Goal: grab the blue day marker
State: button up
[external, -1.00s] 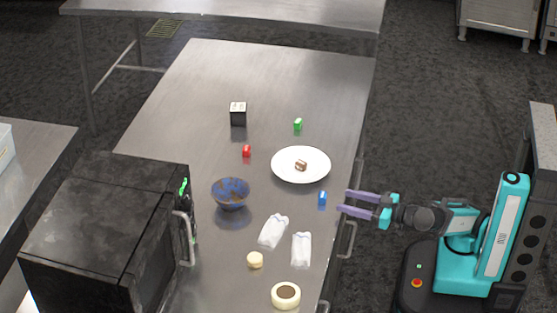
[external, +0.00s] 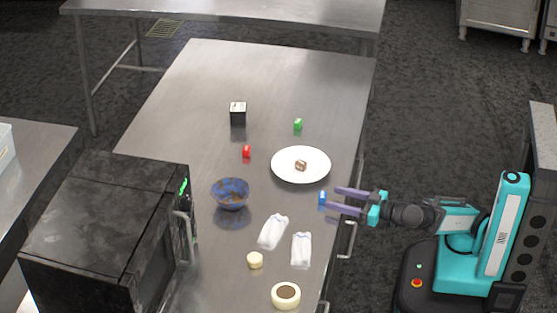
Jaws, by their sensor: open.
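The blue day marker (external: 322,198) is a small blue block standing on the steel table near its right edge, just below the white plate. My gripper (external: 332,198) reaches in from the right over the table edge. Its two purple fingers are apart, with the tips close to the marker's right side. The marker looks level with the gap between the tips; I cannot tell whether it is inside the gap. Nothing is held.
A white plate (external: 288,176) with a small brown item is just above the fingers. The table's far end is clear.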

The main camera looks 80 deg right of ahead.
aim_at(321, 197)
jog(key=shift+b+x, duration=0.55)
jog(key=shift+x, duration=0.4)
jog(key=shift+b+x, duration=0.3)
jog(key=shift+x, duration=0.7)
jog(key=shift+d, duration=0.1)
jog(key=c, duration=1)
